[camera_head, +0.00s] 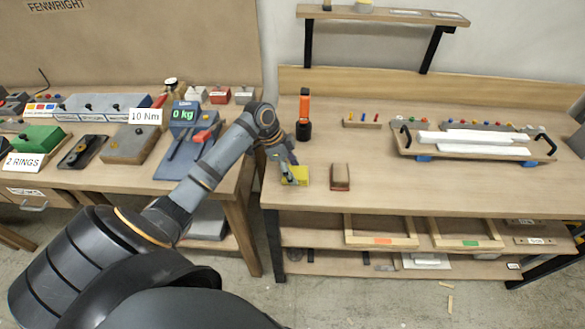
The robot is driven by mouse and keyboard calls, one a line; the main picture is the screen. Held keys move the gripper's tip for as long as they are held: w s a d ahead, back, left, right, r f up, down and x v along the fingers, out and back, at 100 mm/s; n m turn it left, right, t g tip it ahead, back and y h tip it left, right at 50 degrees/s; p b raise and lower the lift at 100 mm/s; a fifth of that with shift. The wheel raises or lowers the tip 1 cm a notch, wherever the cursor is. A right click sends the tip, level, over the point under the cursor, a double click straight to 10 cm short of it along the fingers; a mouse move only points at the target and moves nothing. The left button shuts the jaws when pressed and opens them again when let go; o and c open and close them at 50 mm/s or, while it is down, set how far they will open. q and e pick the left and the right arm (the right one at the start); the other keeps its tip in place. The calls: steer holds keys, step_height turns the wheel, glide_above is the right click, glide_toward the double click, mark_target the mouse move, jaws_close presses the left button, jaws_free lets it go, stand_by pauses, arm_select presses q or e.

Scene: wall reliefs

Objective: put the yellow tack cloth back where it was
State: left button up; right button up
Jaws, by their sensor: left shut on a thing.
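The yellow tack cloth (299,175) is a small yellow piece at the left front edge of the right-hand workbench (420,195). My left gripper (291,175) reaches in from the left and is shut on the cloth, covering part of it. The cloth is at or just above the bench top; I cannot tell whether it touches. My right gripper is not in view.
A brown block (340,177) lies just right of the cloth. An orange and black tool (304,114) stands behind it. A tray (400,150) with white pieces sits to the right. The left bench (110,178) holds several devices. The bench front middle is clear.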

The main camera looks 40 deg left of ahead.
arm_select(q)
steer(key=o, duration=1)
steer(key=b+v, duration=0.1)
steer(key=v, duration=1.1)
steer(key=shift+s, duration=0.1)
